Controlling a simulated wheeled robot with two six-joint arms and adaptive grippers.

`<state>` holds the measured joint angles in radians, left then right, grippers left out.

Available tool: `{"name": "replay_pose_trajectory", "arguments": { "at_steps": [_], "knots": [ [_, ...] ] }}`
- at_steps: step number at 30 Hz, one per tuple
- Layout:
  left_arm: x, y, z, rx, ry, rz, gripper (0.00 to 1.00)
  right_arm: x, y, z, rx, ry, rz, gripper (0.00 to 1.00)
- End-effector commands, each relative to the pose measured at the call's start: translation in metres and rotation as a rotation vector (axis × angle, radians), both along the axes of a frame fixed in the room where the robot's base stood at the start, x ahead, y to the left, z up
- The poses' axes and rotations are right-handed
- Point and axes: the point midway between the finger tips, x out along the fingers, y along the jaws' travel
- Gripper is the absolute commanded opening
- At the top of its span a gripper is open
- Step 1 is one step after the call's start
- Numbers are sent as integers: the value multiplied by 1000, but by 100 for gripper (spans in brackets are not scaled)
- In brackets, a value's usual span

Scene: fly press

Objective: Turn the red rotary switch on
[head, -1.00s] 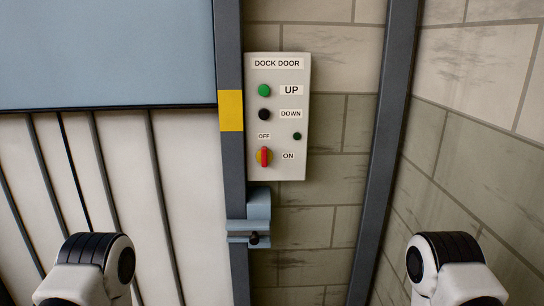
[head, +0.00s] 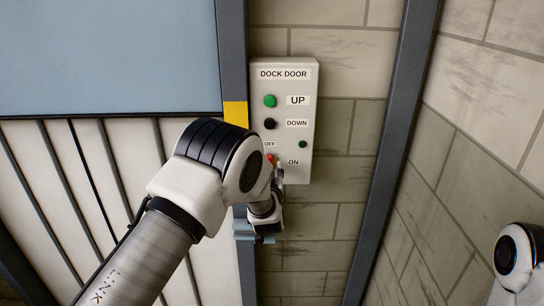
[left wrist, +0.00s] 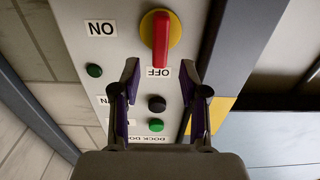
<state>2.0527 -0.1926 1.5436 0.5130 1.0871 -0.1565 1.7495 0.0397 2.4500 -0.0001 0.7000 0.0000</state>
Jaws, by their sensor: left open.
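The red rotary switch (left wrist: 161,40) is a red bar handle on a yellow disc, its end pointing at the OFF label (left wrist: 158,72). In the head view the switch (head: 270,158) is mostly hidden behind my left arm and gripper. My left gripper (left wrist: 160,66) is open, its two fingers spread to either side of the OFF label, just short of the handle and not touching it as far as I can see. In the head view that gripper (head: 278,172) is at the panel's lower part. My right gripper is out of view.
The pale DOCK DOOR panel (head: 311,110) also carries a green UP button (head: 270,101), a black DOWN button (head: 270,123) and a small dark green light (head: 303,144). A grey post with a yellow patch (head: 235,113) stands left of it. A blue-grey latch bracket (head: 243,236) sits below.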

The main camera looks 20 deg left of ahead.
Motion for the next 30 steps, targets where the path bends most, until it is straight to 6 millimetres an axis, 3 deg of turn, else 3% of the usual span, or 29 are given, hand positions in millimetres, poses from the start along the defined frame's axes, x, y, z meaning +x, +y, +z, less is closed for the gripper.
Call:
{"name": "replay_pose_trajectory", "arguments": {
  "at_steps": [1, 6, 15, 19, 30],
  "knots": [
    [10, 4, 4, -2, -2, 2, 44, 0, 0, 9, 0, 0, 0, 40],
    [33, 10, 1, -1, 0, 1, 44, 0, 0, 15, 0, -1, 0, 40],
    [37, 11, -1, 2, 2, 0, 44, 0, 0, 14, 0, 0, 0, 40],
    [37, 11, -1, 2, 2, 0, 0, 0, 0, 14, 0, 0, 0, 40],
    [37, 11, -2, 18, 7, 0, 0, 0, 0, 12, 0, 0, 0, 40]
  ]
}}
